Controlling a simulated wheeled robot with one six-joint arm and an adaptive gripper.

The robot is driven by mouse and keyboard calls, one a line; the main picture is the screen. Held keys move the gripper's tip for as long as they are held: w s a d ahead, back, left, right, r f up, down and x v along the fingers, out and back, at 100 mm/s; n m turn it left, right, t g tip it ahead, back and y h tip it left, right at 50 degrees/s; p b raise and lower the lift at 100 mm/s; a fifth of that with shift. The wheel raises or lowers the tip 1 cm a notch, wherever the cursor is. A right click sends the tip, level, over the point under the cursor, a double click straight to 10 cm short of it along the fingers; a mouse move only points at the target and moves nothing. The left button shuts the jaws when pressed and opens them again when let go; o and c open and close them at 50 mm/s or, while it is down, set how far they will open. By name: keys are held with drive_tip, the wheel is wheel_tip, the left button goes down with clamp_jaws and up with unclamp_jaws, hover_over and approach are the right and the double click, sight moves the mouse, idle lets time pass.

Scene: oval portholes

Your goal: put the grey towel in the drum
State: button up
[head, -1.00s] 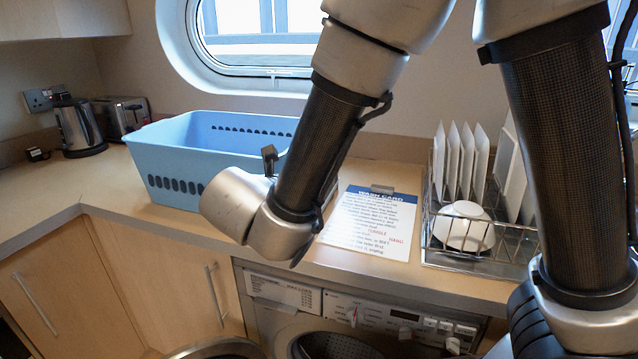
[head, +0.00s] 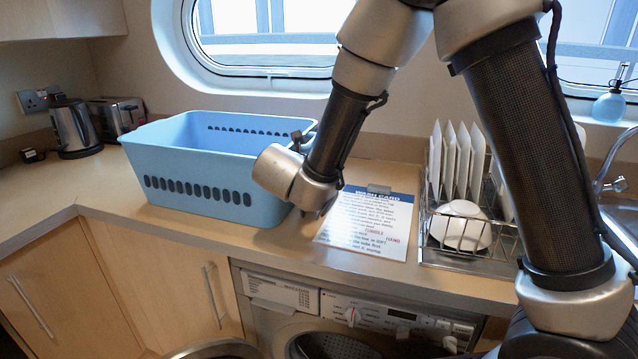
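The washing machine (head: 375,305) stands under the counter at the bottom centre. Its door (head: 215,348) appears swung open to the left, cut off by the lower edge. The metal drum (head: 335,346) shows only at its upper part in the opening. I see no grey towel; the inside of the blue laundry basket (head: 190,160) is mostly hidden by its front wall. My wrist is at the basket's right end, above the counter. Only a small dark part of what may be my gripper (head: 297,138) shows behind the wrist; its fingers are hidden.
A printed wash card (head: 370,225) lies on the counter right of the basket. A wire dish rack (head: 470,255) with plates and a white bowl (head: 462,226) stands further right. A kettle (head: 76,130) and toaster (head: 115,115) are at the back left. The left counter front is clear.

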clamp_jaws()
